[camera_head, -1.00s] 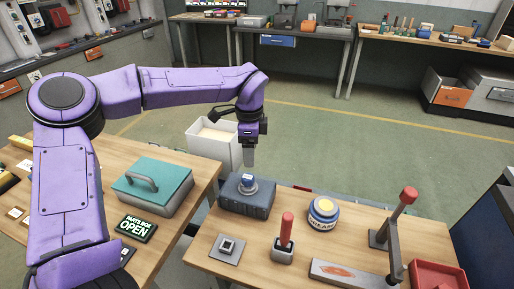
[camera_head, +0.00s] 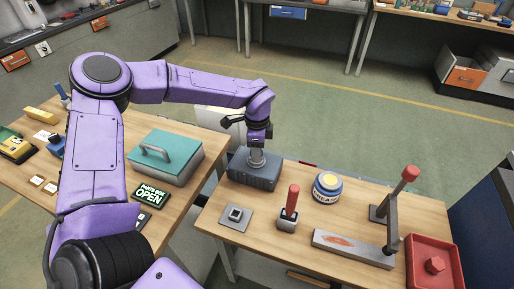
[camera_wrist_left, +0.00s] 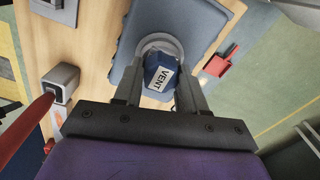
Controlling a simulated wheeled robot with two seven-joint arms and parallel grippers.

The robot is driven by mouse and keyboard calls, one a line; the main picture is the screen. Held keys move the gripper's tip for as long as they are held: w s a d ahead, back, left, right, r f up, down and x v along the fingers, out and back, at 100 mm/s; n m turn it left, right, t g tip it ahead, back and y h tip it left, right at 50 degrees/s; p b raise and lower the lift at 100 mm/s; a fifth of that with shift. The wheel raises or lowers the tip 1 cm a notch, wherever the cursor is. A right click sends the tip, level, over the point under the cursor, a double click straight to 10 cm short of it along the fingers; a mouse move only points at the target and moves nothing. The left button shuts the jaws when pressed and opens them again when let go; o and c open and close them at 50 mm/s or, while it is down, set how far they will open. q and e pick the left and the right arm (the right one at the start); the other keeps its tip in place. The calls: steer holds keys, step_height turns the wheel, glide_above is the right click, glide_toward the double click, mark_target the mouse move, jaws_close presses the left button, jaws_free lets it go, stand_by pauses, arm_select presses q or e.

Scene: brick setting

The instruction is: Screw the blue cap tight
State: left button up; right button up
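The blue cap (camera_wrist_left: 162,78), with a "VENT" label, sits on a pale round collar (camera_wrist_left: 160,45) on top of a grey-blue box (camera_head: 256,175). My left gripper (camera_head: 258,152) is down over the box and hides the cap in the head view. In the left wrist view, the two fingers (camera_wrist_left: 160,88) stand on either side of the cap, very near it, and the right one seems to cover its edge. I cannot tell whether they press on it. My right gripper is not in view.
On the same bench are a red-handled tool (camera_head: 291,205), a grease jar (camera_head: 327,187), a small square plate (camera_head: 236,217), a lever stand (camera_head: 392,215) and a red tray (camera_head: 433,283). A teal-lidded parts box (camera_head: 165,152) and an "OPEN" sign (camera_head: 151,194) are on the left bench.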

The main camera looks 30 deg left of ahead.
arm_select(q)
steer(key=c, duration=0.3)
steer(key=shift+r+m+p, duration=0.15)
steer(key=shift+m+p, duration=0.25)
steer(key=shift+m, duration=0.3)
steer(key=shift+c, duration=0.2)
steer(key=m+p, duration=0.1)
steer(key=m, duration=0.2)
steer(key=shift+s, duration=0.1)
steer(key=shift+m+p, duration=0.45)
steer(key=shift+m, duration=0.85)
